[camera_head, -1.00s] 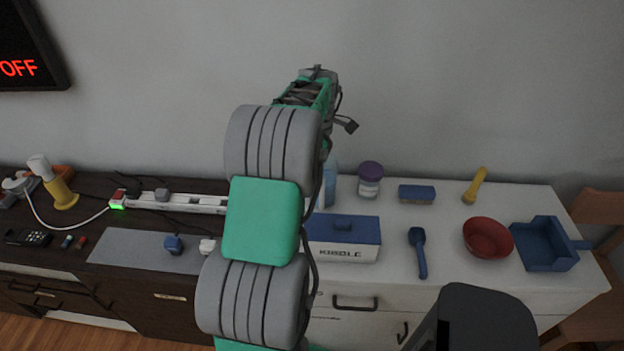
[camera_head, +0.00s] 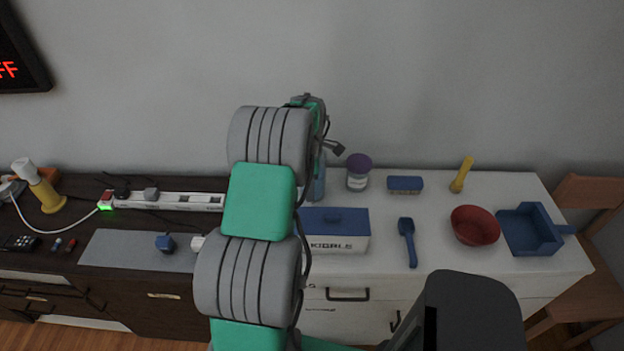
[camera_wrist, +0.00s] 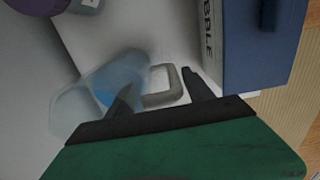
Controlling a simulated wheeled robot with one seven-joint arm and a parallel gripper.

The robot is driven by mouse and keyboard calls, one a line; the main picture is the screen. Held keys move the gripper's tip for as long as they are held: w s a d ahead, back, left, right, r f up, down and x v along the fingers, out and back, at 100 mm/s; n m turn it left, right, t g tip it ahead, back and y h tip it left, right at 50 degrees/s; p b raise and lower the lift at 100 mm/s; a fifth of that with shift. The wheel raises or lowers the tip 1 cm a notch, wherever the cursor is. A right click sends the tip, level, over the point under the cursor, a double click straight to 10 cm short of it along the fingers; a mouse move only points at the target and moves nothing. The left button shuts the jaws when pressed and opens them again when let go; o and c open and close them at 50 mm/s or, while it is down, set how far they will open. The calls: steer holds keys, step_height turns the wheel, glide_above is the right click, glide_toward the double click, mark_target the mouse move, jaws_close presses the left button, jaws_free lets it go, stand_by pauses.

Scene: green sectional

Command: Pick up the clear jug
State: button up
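The clear jug (camera_wrist: 118,74) is translucent, with a blue patch inside and a grey handle. In the wrist view it is left of centre, just ahead of my gripper (camera_wrist: 162,93). My gripper is open, and the jug's handle shows between and just beyond the two fingertips. The left finger overlaps the jug's body in the picture; I cannot tell whether they touch. In the head view only a pale blue strip of the jug (camera_head: 319,186) shows beside my arm, which hides the rest and my fingers.
A blue-lidded white box (camera_head: 337,242) stands close to the jug; it also fills the right of the wrist view (camera_wrist: 255,45). A purple-lidded jar (camera_head: 358,178) stands near the jug. A blue scoop (camera_head: 408,240), red bowl (camera_head: 474,226) and blue bin (camera_head: 530,230) lie farther right.

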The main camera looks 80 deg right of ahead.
jaws_close()
stand_by(0.4)
steer(key=shift+d+r, duration=0.1)
steer(key=shift+r, duration=0.05)
